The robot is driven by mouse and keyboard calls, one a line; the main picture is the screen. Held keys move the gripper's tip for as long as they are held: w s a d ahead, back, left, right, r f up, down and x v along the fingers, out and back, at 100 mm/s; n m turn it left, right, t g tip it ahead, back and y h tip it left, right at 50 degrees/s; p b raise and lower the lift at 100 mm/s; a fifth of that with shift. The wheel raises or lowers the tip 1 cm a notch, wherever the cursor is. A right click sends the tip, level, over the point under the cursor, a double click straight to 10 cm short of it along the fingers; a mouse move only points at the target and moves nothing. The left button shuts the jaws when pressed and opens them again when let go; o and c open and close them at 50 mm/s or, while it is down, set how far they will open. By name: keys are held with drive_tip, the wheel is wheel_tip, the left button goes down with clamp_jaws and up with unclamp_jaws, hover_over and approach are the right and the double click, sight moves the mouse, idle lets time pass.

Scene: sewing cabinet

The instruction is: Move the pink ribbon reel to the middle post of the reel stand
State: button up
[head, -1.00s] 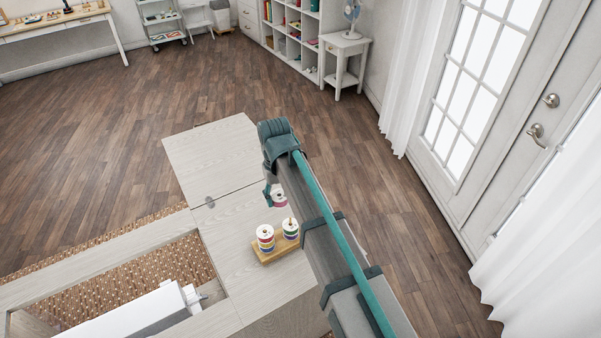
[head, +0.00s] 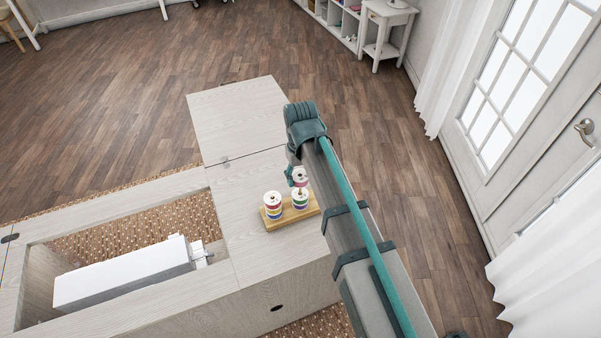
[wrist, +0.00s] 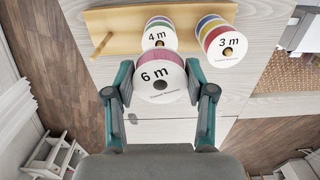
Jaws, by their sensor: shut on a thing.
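The pink ribbon reel (wrist: 160,75), its white face marked 6 m, is held between the two fingers of my gripper (wrist: 159,80). The wooden reel stand (wrist: 115,25) has a 4 m stack (wrist: 158,30) on its middle post and a 3 m stack (wrist: 220,38) on the post at right in the wrist view. The post (wrist: 102,44) at left there is bare. In the head view the held reel (head: 300,174) appears just above the right visible stack (head: 300,200). In the wrist view it overlaps the near edge of the 4 m stack; I cannot tell whether they touch.
The stand rests on the pale cabinet top (head: 240,240). A white sewing machine (head: 125,275) lies in the cabinet opening at left. The leaf (head: 235,115) behind the stand is clear. My arm hides the stand's right side in the head view.

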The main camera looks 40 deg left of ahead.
drive_tip(key=shift+f, duration=0.25)
drive_tip(key=shift+f+b, duration=0.5)
drive_tip(key=shift+f, duration=1.75)
idle(0.3)
drive_tip(key=o, duration=1.1)
wheel_tip(320, 180, up, 12)
idle(0.3)
